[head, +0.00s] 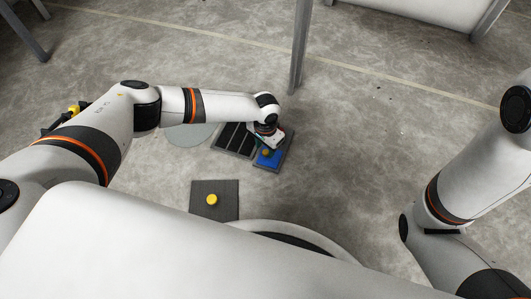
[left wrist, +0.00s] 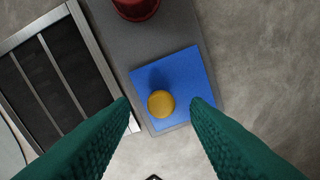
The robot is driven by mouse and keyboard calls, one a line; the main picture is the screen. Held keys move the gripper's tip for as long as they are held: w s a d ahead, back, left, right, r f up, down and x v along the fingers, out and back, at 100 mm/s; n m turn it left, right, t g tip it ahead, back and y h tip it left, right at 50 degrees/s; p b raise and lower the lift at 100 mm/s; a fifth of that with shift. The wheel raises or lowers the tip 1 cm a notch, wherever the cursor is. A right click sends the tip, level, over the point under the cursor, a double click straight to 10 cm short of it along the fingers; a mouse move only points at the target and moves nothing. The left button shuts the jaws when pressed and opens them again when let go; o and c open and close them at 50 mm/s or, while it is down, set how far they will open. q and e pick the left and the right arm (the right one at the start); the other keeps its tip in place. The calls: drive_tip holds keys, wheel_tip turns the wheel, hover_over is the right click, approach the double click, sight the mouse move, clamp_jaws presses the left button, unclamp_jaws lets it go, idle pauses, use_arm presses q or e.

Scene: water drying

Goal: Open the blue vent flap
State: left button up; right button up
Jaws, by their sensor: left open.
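The blue vent flap (left wrist: 185,82) is a flat blue square with a round yellow knob (left wrist: 161,103) near one edge. It lies on a grey plate (left wrist: 160,38). In the head view the blue flap (head: 269,159) is partly hidden under my left gripper (head: 268,146). In the left wrist view the two green fingers of my left gripper (left wrist: 160,103) are spread apart, one on each side of the knob, with nothing between them that they touch visibly. My right arm shows at the right of the head view, but its gripper is out of view.
A dark slatted panel with a light metal frame (left wrist: 103,63) lies left of the flap. A dark red round object (left wrist: 135,8) sits on the grey plate's far end. A dark square plate with a yellow knob (head: 212,199) lies nearer my body. Open floor lies to the right.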

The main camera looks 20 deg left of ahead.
use_arm(q)
drive_tip(key=shift+f, duration=0.65)
drive_tip(key=shift+c, duration=0.4)
clamp_jaws()
